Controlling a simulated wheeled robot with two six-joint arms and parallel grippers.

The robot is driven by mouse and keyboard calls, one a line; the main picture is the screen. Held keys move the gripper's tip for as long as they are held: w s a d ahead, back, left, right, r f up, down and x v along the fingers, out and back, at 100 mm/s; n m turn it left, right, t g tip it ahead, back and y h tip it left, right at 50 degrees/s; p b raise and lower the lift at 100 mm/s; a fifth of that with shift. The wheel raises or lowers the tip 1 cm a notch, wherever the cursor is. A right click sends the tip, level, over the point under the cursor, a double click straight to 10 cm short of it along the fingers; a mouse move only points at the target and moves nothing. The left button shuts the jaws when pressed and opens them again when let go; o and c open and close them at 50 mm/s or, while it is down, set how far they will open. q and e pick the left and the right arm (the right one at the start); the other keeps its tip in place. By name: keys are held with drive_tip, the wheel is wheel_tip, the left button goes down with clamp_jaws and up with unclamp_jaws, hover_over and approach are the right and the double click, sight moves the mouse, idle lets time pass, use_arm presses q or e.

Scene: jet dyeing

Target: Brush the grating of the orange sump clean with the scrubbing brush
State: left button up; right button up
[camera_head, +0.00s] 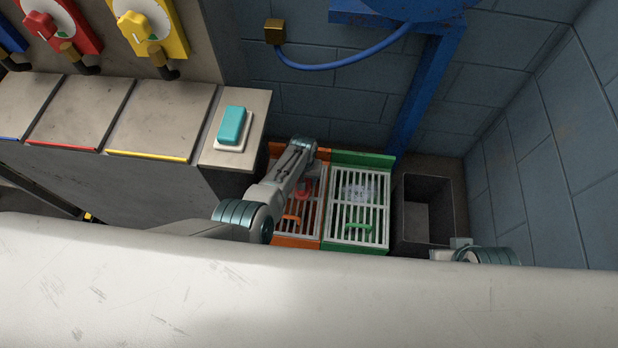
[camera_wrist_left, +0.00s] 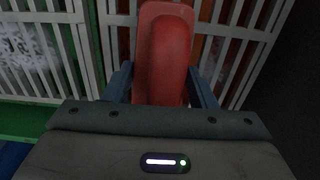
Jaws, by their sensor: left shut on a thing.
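The orange sump (camera_head: 297,242) lies on the floor beside the grey cabinet, covered by a pale barred grating (camera_head: 313,218). My left arm reaches over it and hides part of it. The scrubbing brush shows as a red piece (camera_head: 304,188) at the grating in the head view. In the left wrist view its red body (camera_wrist_left: 165,55) stands between the dark fingers of my left gripper (camera_wrist_left: 163,85), which is shut on it. Pale bars show on both sides of it. The brush's bristles and their contact with the bars are hidden. My right gripper is not in view.
A green sump (camera_head: 332,246) with a similar grating and whitish patches adjoins on the right, then an open dark bin (camera_head: 447,220). A blue post (camera_head: 410,100) stands behind. The cabinet with a teal switch (camera_head: 232,126) borders the left. A brick wall closes the right.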

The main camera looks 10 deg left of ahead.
use_arm(q)
drive_tip(key=shift+w+a+f+p, duration=0.15)
drive_tip(key=shift+a+p, duration=0.1)
drive_tip(key=shift+a, duration=1.4)
drive_tip(key=shift+s+a+f+p, duration=0.15)
drive_tip(key=shift+a+p, duration=0.1)
drive_tip(key=shift+a, duration=1.35)
drive_tip(key=shift+w+a+p, duration=0.15)
drive_tip(key=shift+a+p, duration=0.25)
drive_tip(key=shift+a, duration=1.2)
drive_tip(key=shift+r, duration=0.2)
